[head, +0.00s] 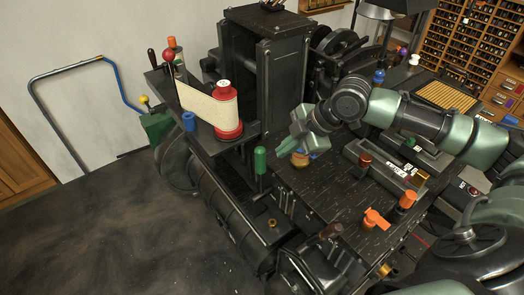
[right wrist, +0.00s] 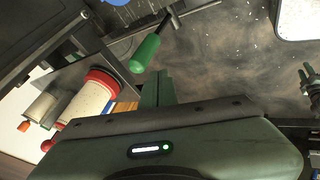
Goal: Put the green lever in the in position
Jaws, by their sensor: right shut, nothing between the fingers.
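The green lever (head: 260,161) has a rounded green handle on a dark stem and stands upright at the front edge of the black machine. It also shows in the right wrist view (right wrist: 145,53), just beyond the fingertips. My right gripper (head: 281,158) is to the right of the lever handle, its fingers pointing toward it. The fingers (right wrist: 158,88) are shut together with nothing between them, and they appear close to the handle but apart from it. My left gripper is not in view.
A paper ribbon on a red spool (head: 228,128) is at the machine's left end. A blue knob (head: 189,121) is nearby. Orange knobs (head: 375,218) stand on the bench to the right. Dark floor (head: 120,225) lies free at the left.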

